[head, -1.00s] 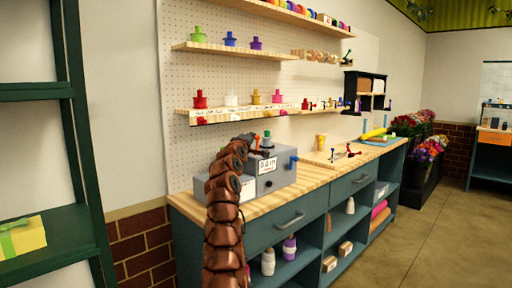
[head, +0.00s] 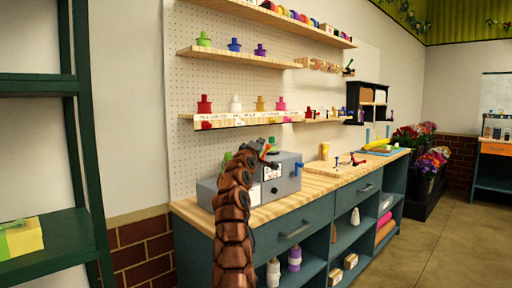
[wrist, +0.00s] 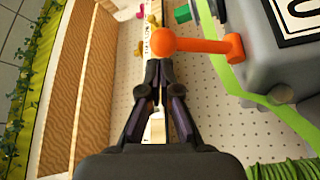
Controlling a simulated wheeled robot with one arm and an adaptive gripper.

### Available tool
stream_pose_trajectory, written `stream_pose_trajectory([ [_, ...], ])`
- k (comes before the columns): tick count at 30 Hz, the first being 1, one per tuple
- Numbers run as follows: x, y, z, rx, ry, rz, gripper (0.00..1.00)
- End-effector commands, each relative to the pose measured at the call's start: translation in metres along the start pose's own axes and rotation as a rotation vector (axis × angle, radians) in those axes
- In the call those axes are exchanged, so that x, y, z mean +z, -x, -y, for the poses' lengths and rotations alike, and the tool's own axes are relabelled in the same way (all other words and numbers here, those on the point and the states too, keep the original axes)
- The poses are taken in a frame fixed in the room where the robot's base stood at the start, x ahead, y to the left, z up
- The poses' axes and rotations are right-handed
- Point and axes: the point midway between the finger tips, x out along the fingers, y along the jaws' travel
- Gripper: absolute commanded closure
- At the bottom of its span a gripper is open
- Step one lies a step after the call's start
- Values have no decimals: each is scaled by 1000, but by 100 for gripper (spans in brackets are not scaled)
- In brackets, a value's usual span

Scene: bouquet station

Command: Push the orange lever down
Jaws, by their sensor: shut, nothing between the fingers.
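The orange lever (wrist: 203,46) has a round ball end and sticks out from a grey machine (wrist: 285,70) at the right of the wrist view. My gripper (wrist: 157,70) is shut and empty. In the wrist view its fingertips lie right below the ball end; I cannot tell if they touch it. In the head view the grey machine (head: 287,183) sits on the near end of the wooden counter (head: 318,184). My gripper (head: 266,150) is by its top there, and my arm hides part of it. The lever is too small to make out clearly there.
Above the counter, a pegboard (head: 215,80) carries shelves with coloured bottle-like items, such as a red one (head: 205,104). A wooden board (head: 340,166) with small tools lies right of the machine. A dark green rack (head: 40,88) stands at the left.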

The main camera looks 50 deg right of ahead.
Motion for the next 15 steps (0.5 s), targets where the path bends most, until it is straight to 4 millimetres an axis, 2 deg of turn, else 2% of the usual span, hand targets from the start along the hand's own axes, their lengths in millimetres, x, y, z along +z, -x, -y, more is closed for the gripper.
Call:
stream_pose_trajectory([
  [15, 0, 34, 12, 3, -1, 0, 100],
])
